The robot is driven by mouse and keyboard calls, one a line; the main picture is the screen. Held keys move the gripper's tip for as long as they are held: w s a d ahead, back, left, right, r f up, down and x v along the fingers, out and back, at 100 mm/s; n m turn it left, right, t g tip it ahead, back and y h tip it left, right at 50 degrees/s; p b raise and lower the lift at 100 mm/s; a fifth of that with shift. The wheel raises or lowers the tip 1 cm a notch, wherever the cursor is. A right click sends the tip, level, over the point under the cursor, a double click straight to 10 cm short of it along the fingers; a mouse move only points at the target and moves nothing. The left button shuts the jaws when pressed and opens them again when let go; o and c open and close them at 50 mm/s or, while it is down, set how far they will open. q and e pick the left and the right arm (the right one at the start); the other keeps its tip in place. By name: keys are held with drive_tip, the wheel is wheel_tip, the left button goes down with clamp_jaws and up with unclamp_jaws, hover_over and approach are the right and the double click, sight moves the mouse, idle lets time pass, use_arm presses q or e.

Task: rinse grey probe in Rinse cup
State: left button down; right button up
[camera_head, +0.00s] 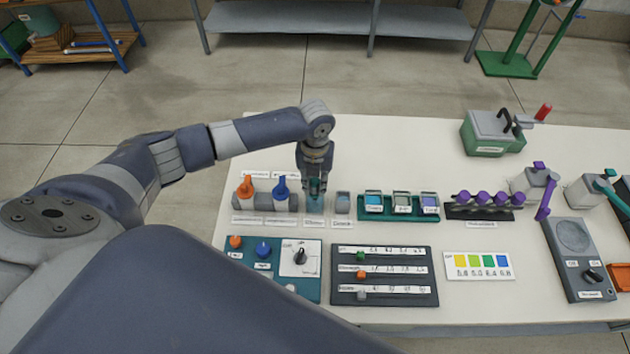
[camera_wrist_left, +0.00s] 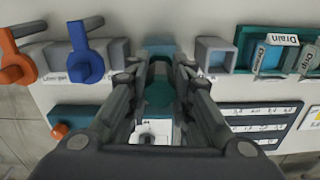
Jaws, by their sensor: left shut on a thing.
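My left gripper (camera_head: 316,190) points down over the back row of the table, right of the blue-handled piece. It is shut on a teal piece, which shows between the fingers in the left wrist view (camera_wrist_left: 160,93). A pale blue-teal block or cup (camera_head: 315,206) is directly below the fingers; I cannot tell whether the held piece is in it or above it. I cannot make out a grey probe; the fingers hide much there. An open grey square cup (camera_head: 342,203) stands just to the right. No label clearly reads Rinse. My right gripper is not in view.
Orange (camera_head: 246,187) and blue (camera_head: 281,186) handled pieces stand close on the left. A green tray (camera_head: 386,217) with labelled containers is to the right. A teal knob panel (camera_head: 313,287) and a dark slider panel (camera_head: 385,301) lie in front. The table behind is clear.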

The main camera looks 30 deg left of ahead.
use_arm(q)
drive_tip(key=shift+f, duration=0.3)
drive_tip(key=shift+r, duration=0.1)
wheel_tip(320, 180, up, 6)
drive_tip(key=p, duration=0.5)
drive_tip(key=shift+r+p, duration=0.45)
drive_tip(key=shift+r, duration=0.8)
